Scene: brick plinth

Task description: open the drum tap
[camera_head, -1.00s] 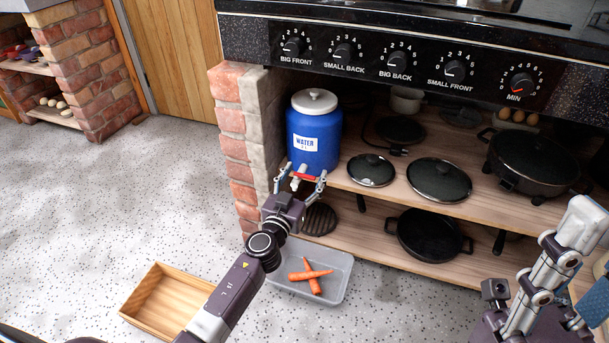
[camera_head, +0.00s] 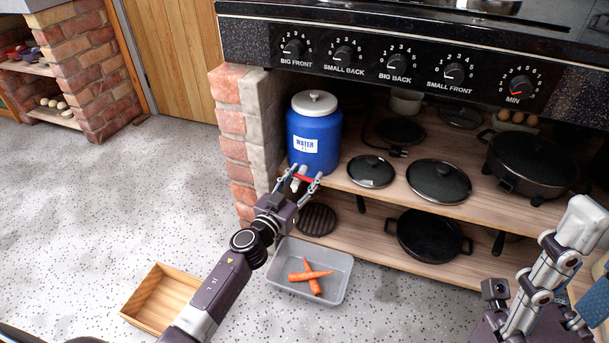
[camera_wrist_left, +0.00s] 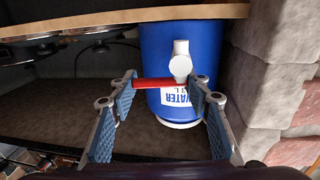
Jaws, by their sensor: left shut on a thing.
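The blue water drum (camera_head: 314,143) with a white lid stands upright at the left end of the upper shelf. Its white tap (camera_wrist_left: 180,64) with a red lever (camera_wrist_left: 153,83) sits low on the drum's front. The lever also shows in the head view (camera_head: 304,178). My left gripper (camera_head: 298,182) is at the tap, and its fingers are shut on the red lever, one at each end, in the left wrist view (camera_wrist_left: 164,88). The lever lies crosswise to the spout. My right gripper (camera_head: 543,265) is at the lower right, away from the drum; its opening is unclear.
A brick pillar (camera_head: 235,150) stands close left of the drum. Pan lids (camera_head: 439,181) lie to its right on the shelf. A grey tray (camera_head: 332,262) with carrots is on the floor below, and a wooden box (camera_head: 162,302) is to its left. The stove front (camera_head: 400,55) overhangs the shelf.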

